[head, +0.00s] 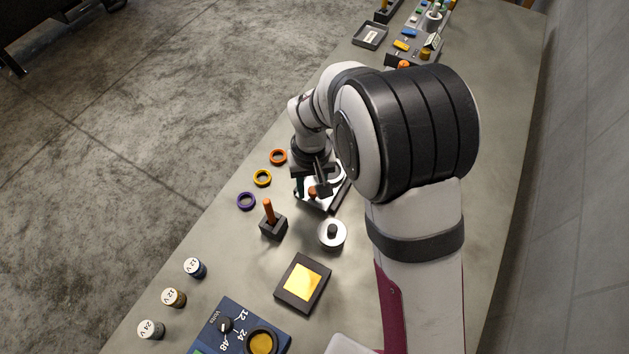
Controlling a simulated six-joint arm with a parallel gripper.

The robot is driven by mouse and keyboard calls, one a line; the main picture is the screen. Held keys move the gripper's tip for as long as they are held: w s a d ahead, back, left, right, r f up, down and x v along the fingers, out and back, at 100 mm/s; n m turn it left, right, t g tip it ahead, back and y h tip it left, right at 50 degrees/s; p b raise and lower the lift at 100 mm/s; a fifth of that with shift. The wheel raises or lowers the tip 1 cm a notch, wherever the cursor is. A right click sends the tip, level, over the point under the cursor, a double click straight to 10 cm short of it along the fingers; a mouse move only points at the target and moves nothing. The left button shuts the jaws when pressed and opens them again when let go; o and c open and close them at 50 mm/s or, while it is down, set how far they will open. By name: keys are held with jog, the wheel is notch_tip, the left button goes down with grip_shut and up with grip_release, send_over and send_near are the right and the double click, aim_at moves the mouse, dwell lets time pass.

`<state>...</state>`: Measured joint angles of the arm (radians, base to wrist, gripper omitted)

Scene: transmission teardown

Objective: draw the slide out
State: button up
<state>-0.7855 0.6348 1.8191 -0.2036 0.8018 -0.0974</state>
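My gripper (312,186) points down over a small white-and-dark fixture (334,198) near the middle of the bench. A small orange-brown knob (312,194) shows right by the fingertips. Whether the fingers touch it or close on it cannot be told at this size. A dark green part (300,187) shows at the left of the gripper. My arm and gripper hide much of the fixture, and I cannot make out clearly which part is the slide.
Orange (278,150), yellow (262,171) and purple (246,193) rings lie left of the fixture. Nearer stand a black block with an orange peg (273,230), a silver disc (322,240), a gold-topped block (288,296), a blue dial panel (215,340) and voltage-marked cylinders (174,301).

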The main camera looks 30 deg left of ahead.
jog(key=o, duration=0.4)
jog(key=shift+c, duration=0.2)
notch_tip(320, 180, up, 16)
jog(key=shift+f, duration=0.1)
jog(key=s+d+r+m+y, duration=0.15)
jog(key=s+d+m, duration=0.25)
jog(key=d, duration=0.6)
jog(key=s+d+r+m, duration=0.2)
jog(key=s+d+m, duration=0.15)
jog(key=d, duration=0.65)
jog(key=s+d+f+m, duration=0.3)
jog(key=s+d+m, duration=0.2)
jog(key=s, duration=0.3)
jog(key=shift+f+m, duration=0.3)
jog(key=shift+m, duration=0.05)
